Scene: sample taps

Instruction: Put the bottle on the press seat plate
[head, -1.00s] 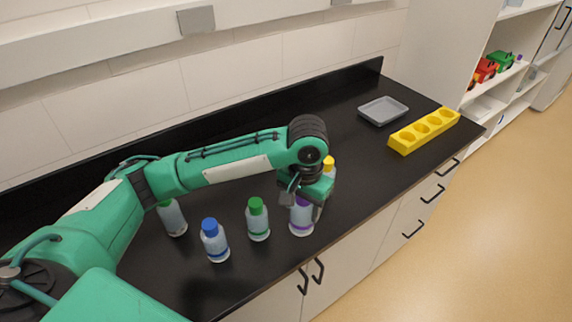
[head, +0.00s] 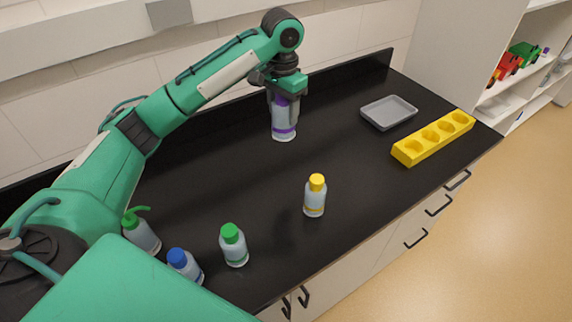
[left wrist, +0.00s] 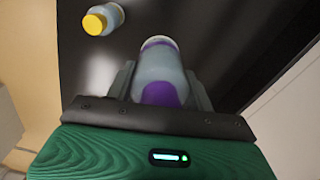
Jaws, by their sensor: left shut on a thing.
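My left gripper (head: 281,92) is shut on the purple-capped bottle (head: 284,130), near the back of the black counter. The bottle is upright, with a purple band near its base. I cannot tell whether its base touches the counter. In the left wrist view the same bottle (left wrist: 160,65) sits between the two fingers (left wrist: 158,92), its purple cap nearest the palm. I cannot make out a press seat plate in either view. My right gripper is not in view.
A yellow-capped bottle (head: 315,196), a green-capped bottle (head: 234,246), a blue-capped bottle (head: 185,265) and a green pump bottle (head: 141,232) stand toward the front and left. A grey tray (head: 389,125) and a yellow holed rack (head: 433,148) lie at right. The counter's middle is clear.

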